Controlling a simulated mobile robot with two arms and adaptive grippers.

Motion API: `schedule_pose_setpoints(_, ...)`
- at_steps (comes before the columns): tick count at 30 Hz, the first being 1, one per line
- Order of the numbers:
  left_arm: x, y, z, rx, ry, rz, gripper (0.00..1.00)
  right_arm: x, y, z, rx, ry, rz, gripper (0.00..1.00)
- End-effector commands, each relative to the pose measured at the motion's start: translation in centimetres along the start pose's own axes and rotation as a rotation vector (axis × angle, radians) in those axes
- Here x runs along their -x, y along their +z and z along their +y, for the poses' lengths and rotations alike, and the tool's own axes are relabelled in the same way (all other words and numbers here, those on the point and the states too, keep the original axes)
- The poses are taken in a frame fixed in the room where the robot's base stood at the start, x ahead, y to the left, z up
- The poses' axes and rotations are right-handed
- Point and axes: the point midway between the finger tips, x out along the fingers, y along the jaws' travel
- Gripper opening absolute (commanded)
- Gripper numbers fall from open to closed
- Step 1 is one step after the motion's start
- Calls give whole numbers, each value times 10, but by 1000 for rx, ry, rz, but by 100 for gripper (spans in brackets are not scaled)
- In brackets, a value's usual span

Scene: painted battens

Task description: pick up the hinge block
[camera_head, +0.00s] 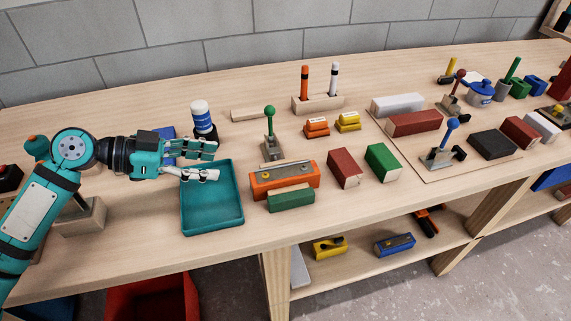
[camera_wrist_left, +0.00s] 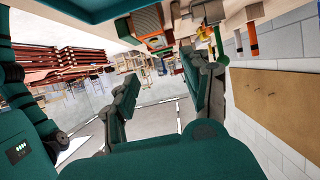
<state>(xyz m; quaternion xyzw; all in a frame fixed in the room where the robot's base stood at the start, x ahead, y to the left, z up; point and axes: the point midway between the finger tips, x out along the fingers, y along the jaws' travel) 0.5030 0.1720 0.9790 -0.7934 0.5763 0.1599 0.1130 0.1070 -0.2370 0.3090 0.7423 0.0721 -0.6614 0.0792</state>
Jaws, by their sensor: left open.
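I cannot tell for certain which piece is the hinge block. An orange block (camera_head: 284,181) with a grey metal strip along its top lies on the bench just right of the teal tray. A green block (camera_head: 291,201) is close against its front side. My left gripper (camera_head: 215,162) is over the far part of the teal tray (camera_head: 213,224), left of the orange block and apart from it. Its fingers are spread and empty. In the left wrist view the open fingers (camera_wrist_left: 166,85) have nothing between them. My right gripper is in neither view.
A blue-and-white bottle (camera_head: 202,118) stands behind my left gripper. A green-knobbed lever (camera_head: 270,140) stands behind the orange block. Red (camera_head: 344,168) and green (camera_head: 382,162) blocks lie to its right. Yellow (camera_head: 329,247) and blue (camera_head: 395,244) blocks are on the lower shelf. Bare bench lies in front.

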Motion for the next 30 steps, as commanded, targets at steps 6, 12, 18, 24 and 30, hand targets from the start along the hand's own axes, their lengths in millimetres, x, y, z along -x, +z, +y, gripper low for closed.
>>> schedule_pose_setpoints(6,-38,-4,1,1,5,4,49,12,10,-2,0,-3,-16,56)
schedule_pose_setpoints(12,-82,-3,1,1,4,3,49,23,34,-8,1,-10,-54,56)
schedule_pose_setpoints(18,-112,-2,1,1,2,2,49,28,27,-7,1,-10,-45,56)
schedule_pose_setpoints(24,-125,-1,1,2,2,1,49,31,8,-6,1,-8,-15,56)
schedule_pose_setpoints(30,-154,2,3,2,3,1,49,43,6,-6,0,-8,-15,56)
